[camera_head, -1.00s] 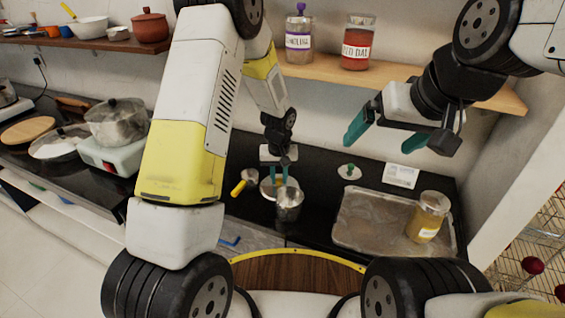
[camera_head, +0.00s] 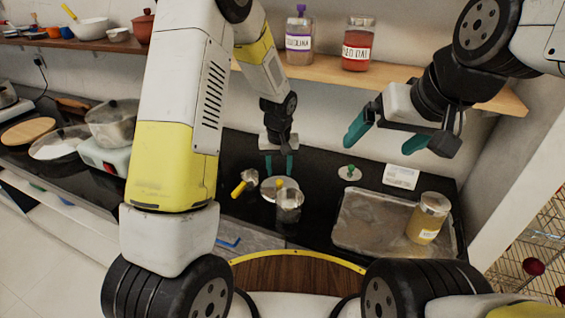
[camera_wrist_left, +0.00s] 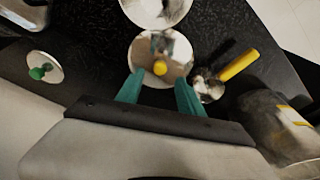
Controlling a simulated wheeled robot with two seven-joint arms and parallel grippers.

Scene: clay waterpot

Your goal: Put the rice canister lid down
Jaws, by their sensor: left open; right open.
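A round metal lid with a yellow knob (camera_wrist_left: 160,68) lies flat on the black counter; it shows partly behind a metal canister in the head view (camera_head: 268,190). A pale lid with a green knob (camera_head: 349,173) lies to its right, also in the left wrist view (camera_wrist_left: 43,68). No label shows which lid is the rice one. My left gripper (camera_head: 279,172) is open and empty just above the yellow-knobbed lid, its fingers apart from the knob. My right gripper (camera_head: 380,145) is open and empty, high above the counter at right.
The open metal canister (camera_head: 289,205) stands in front of the yellow-knobbed lid. A small pan with a yellow handle (camera_head: 239,189) is to its left. A metal tray (camera_head: 370,225) holds a lidded jar (camera_head: 427,222). A shelf (camera_head: 400,80) with two jars hangs behind.

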